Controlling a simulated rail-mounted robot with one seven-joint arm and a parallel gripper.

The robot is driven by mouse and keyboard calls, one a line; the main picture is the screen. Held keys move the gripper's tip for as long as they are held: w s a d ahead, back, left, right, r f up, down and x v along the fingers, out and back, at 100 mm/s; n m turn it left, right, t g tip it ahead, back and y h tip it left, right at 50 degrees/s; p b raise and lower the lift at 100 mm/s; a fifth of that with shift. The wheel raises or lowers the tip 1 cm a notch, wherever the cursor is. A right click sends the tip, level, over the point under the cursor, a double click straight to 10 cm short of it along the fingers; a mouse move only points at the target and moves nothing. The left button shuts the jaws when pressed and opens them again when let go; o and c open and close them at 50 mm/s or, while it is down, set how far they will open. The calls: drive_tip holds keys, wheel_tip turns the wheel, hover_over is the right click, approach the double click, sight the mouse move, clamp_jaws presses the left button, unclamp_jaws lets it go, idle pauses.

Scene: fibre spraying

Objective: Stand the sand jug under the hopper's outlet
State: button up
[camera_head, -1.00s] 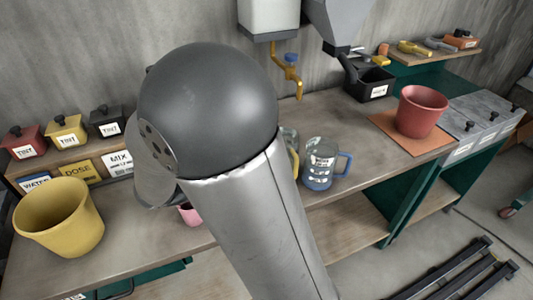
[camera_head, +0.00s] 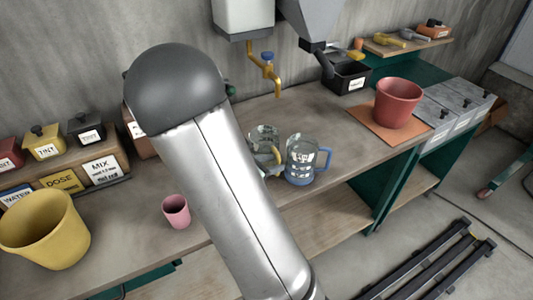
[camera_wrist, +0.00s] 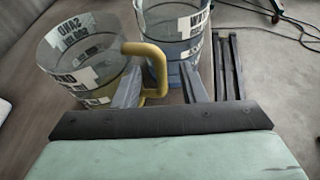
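The sand jug, clear with a yellow handle, stands on the bench in the head view (camera_head: 263,136), partly behind my arm. In the wrist view the sand jug (camera_wrist: 82,58) is at the upper left, its label reading SAND. My gripper (camera_wrist: 160,70) is open, with the jug's yellow handle between its fingers. I cannot tell whether either finger touches it. In the head view my gripper is hidden behind my arm. The grey hopper (camera_head: 310,17) hangs at the top, with its dark outlet (camera_head: 325,66) beside a black bin.
A blue-handled jug (camera_head: 301,162) stands close to the sand jug's right. A white tank (camera_head: 242,17) has a yellow tap (camera_head: 271,70). The black bin (camera_head: 350,78), red pot (camera_head: 397,103), pink cup (camera_head: 175,211) and yellow bucket (camera_head: 45,230) are on the bench.

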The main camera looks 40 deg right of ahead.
drive_tip(key=shift+d+f, duration=0.25)
drive_tip(key=shift+d, duration=0.3)
clamp_jaws()
drive_tip(key=shift+r, duration=0.1)
